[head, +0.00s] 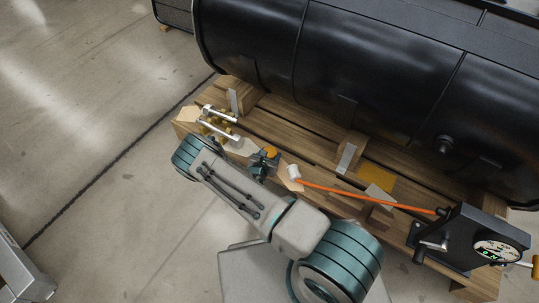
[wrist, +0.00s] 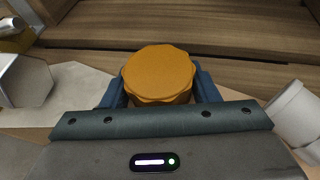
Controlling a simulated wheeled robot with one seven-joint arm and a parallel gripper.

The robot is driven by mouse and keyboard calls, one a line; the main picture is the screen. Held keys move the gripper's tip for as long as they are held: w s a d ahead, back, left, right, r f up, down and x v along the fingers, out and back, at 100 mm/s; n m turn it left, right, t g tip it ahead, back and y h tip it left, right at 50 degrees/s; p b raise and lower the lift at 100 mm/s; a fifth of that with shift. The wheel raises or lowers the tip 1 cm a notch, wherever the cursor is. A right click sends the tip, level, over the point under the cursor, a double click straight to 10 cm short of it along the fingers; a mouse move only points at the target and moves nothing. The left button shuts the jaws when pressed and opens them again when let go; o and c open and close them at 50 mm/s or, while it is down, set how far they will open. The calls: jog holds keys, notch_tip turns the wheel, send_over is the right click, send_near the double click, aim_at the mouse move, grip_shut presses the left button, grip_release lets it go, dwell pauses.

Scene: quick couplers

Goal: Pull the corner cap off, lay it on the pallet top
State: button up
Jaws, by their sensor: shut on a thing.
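The orange cap (wrist: 158,74), round with a scalloped rim, sits between the two blue fingers of my gripper (wrist: 160,88) in the wrist view. My gripper is shut on it. In the head view the cap (head: 270,152) shows as a small orange spot at my gripper (head: 265,158), by the pallet's near edge. The cap's underside is hidden, so I cannot tell whether it touches a fitting. The wooden pallet top (head: 282,130) lies just beyond, with bare planks; its planks (wrist: 230,42) also fill the upper wrist view.
A large black tank (head: 330,60) lies along the pallet's far side. A metal bracket with brass fittings (head: 217,122) stands left of my gripper. A white hose end (head: 294,173) with an orange hose (head: 365,195) is close on the right, running to a gauge box (head: 480,240).

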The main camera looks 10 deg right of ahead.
jog(key=shift+f, duration=0.35)
jog(key=o, duration=1.2)
jog(key=shift+c, duration=0.2)
jog(key=p+v, duration=0.5)
jog(key=v, duration=0.8)
jog(key=shift+s+a, duration=0.25)
jog(key=shift+s, duration=0.05)
jog(key=shift+r, duration=0.2)
